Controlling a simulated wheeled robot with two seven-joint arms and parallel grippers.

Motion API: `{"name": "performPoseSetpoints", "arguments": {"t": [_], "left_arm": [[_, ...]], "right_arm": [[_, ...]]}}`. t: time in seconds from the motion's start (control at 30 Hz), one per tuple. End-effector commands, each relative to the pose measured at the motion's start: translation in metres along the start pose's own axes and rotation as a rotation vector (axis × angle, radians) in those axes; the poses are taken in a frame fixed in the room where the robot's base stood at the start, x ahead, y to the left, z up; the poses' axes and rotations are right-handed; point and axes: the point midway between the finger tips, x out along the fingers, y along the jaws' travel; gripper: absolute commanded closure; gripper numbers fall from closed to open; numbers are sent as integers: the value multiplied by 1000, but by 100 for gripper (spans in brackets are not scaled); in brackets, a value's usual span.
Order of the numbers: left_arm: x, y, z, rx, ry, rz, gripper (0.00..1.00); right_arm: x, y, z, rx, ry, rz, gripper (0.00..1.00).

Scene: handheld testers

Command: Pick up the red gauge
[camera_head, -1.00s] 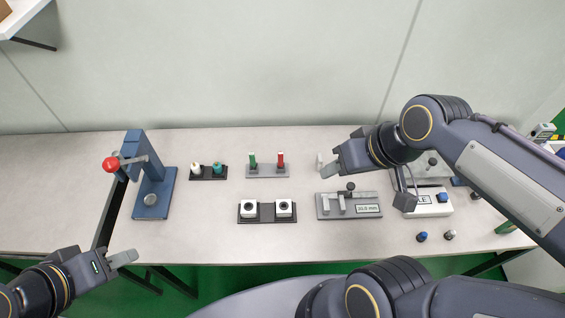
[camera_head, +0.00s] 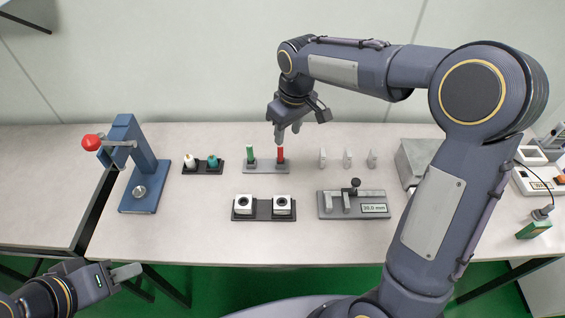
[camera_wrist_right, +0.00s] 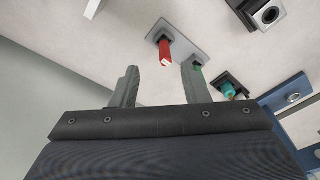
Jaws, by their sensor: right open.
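The red gauge (camera_head: 281,154) stands upright in a small grey stand (camera_head: 265,168), to the right of a green gauge (camera_head: 250,153). My right gripper (camera_head: 287,133) is open and empty, just above and behind the red gauge in the head view. In the right wrist view the red gauge (camera_wrist_right: 166,52) shows beyond and between the two open fingers (camera_wrist_right: 160,80), and the green gauge (camera_wrist_right: 197,72) is close to the right finger. My left gripper (camera_head: 128,271) is at the lower left, off the table's front edge, and its fingers look closed with nothing in them.
A blue press with a red knob (camera_head: 91,142) stands on the left. A black holder with white and teal pieces (camera_head: 203,167), a black base with two white blocks (camera_head: 264,208) and a grey measuring fixture (camera_head: 353,205) are nearby. Several small grey pieces (camera_head: 347,158) stand right of the gauges.

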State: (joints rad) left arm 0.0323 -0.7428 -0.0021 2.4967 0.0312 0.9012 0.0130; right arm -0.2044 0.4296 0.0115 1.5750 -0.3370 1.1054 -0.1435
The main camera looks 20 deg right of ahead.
Motion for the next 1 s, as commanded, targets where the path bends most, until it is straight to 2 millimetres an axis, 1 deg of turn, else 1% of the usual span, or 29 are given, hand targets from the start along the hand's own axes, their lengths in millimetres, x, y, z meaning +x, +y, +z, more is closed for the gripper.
{"name": "performPoseSetpoints", "arguments": {"t": [0.03, 0.13, 0.37, 0.57, 0.63, 0.77, 0.97, 1.0], "left_arm": [[3, -1, 1, 0, 0, 0, 64], [4, -2, 2, 0, 0, 0, 64], [5, -2, 2, 0, 0, 0, 64], [7, -3, 3, 0, 0, 0, 64], [8, -4, 4, 0, 0, 0, 64], [8, -4, 4, 0, 0, 0, 64], [8, -4, 4, 0, 0, 0, 64], [8, -4, 4, 0, 0, 0, 64]], "right_arm": [[8, -1, -5, -13, -9, 4, 59], [17, -1, -9, -22, -15, 8, 59], [42, -2, -9, -22, -17, 7, 59], [71, -8, -11, -22, -18, 7, 59], [80, -7, -10, -21, -17, 7, 59], [88, -7, -11, -20, -14, 7, 59], [88, -7, -11, -20, -13, 7, 59], [88, -7, -11, -20, -13, 7, 61]]}}
